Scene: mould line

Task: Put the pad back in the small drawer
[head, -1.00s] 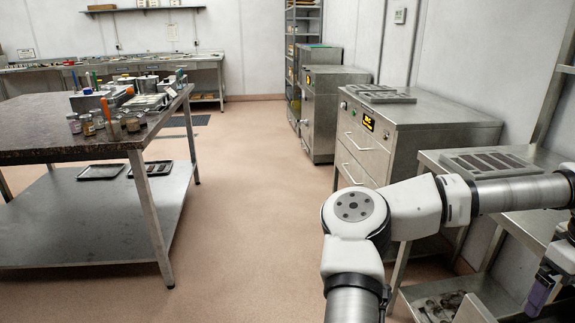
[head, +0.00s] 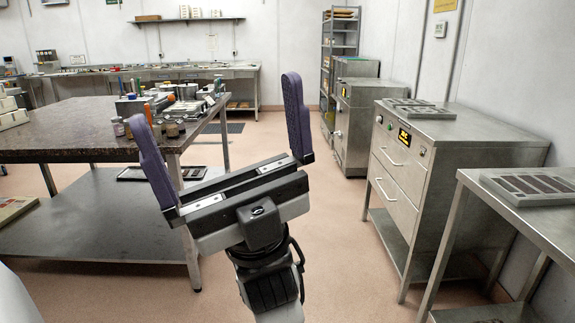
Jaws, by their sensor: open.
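My gripper (head: 225,128) is raised in the middle of the head view, its two purple fingers spread wide apart with nothing between them. It is in front of the dark-topped table and apart from everything. A steel cabinet with two drawers stands at the right; its upper drawer (head: 391,157) and lower drawer (head: 394,205) both look shut. I cannot tell which drawer the task calls small. I cannot make out the pad in this view.
The dark-topped table (head: 60,135) at the left carries jars and tools, with a lower shelf. A steel bench (head: 480,183) at the right holds a slotted mould plate (head: 535,187). Further cabinets and a rack (head: 341,45) stand behind. The floor between is clear.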

